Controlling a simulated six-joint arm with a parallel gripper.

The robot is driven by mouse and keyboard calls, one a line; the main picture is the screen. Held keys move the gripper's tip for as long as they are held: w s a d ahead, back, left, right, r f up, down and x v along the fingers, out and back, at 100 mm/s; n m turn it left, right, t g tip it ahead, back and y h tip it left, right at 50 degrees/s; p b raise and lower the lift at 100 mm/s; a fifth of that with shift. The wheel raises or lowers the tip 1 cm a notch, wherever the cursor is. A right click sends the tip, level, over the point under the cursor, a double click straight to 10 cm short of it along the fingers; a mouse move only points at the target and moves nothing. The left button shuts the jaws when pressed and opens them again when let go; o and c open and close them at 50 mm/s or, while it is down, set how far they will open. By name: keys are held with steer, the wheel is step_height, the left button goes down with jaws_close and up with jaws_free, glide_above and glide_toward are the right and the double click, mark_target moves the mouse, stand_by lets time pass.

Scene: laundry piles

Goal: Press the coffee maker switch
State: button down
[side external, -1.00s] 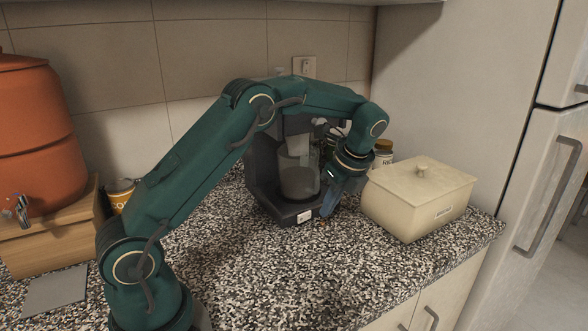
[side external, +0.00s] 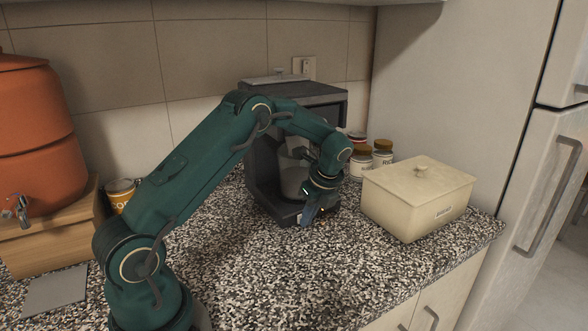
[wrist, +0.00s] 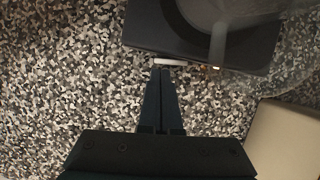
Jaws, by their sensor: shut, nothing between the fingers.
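The dark coffee maker (side external: 262,170) stands at the back of the counter with a glass carafe (side external: 291,182) inside it. In the wrist view its dark base (wrist: 150,28) and part of the carafe (wrist: 222,22) show at the top. The white switch (wrist: 182,63) is on the base's front edge. My gripper (wrist: 162,72) is shut and empty, its tips right at the left part of the switch; I cannot tell whether they touch. In the side view my gripper (side external: 306,221) points down at the base's front and mostly hides the switch.
A cream lidded box (side external: 415,205) stands to the right of the coffee maker, with jars (side external: 361,162) behind it. An orange dispenser (side external: 35,140) on a wooden stand (side external: 50,240) is at the left. The speckled counter (side external: 270,285) in front is clear.

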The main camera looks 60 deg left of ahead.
steer(key=shift+a, duration=0.1)
steer(key=shift+s+a, duration=0.2)
steer(key=shift+a, duration=0.2)
steer(key=shift+d, duration=0.1)
steer(key=shift+w, duration=0.1)
steer(key=shift+w+d, duration=0.2)
steer(key=shift+w, duration=0.6)
steer(key=d, duration=0.4)
steer(key=shift+w+d+r, duration=0.15)
steer(key=shift+w+d, duration=0.1)
steer(key=shift+w, duration=0.05)
steer(key=v, duration=0.9)
steer(key=shift+r, duration=0.35)
steer(key=shift+s+r, duration=0.1)
